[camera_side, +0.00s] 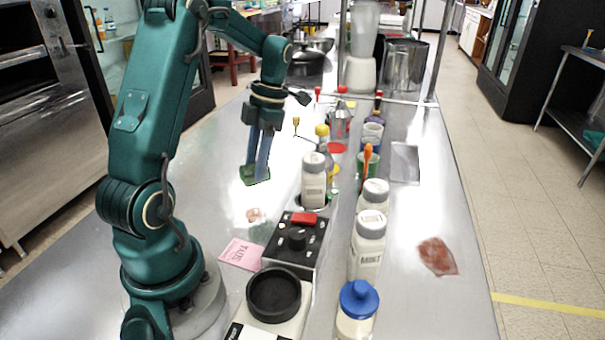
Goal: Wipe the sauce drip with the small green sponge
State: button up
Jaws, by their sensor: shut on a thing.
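My gripper (259,160) points down over the left part of the steel counter, its fingers shut on the small green sponge (254,176). The sponge is at the fingertips; I cannot tell whether it touches the counter. A small pale reddish smear (254,214) lies on the counter nearer the camera, below the sponge in the picture. A larger red-brown patch (437,256) lies on the right side of the counter. I cannot tell for sure which of the two is the sauce drip.
A black control box (294,243), a pink note (241,254) and a blue-lidded jar (357,311) are nearer. A blender (361,65) stands at the back. Counter left of the sponge is clear.

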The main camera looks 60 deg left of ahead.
notch_tip(320, 180, down, 7)
jog(key=shift+r, duration=0.1)
jog(key=shift+s+d+r, duration=0.15)
jog(key=shift+s+d, duration=0.1)
jog(key=shift+d, duration=0.05)
grip_shut()
jog(key=shift+s+d, duration=1.3)
jog(key=shift+s+d+f, duration=0.25)
jog(key=shift+s+d, duration=0.05)
jog(key=shift+s, duration=0.05)
jog(key=shift+s+d+r, duration=0.15)
jog(key=shift+s+d, duration=0.3)
jog(key=shift+d, duration=0.05)
jog(key=shift+w+a, duration=2.4)
jog(key=shift+r, duration=3.95)
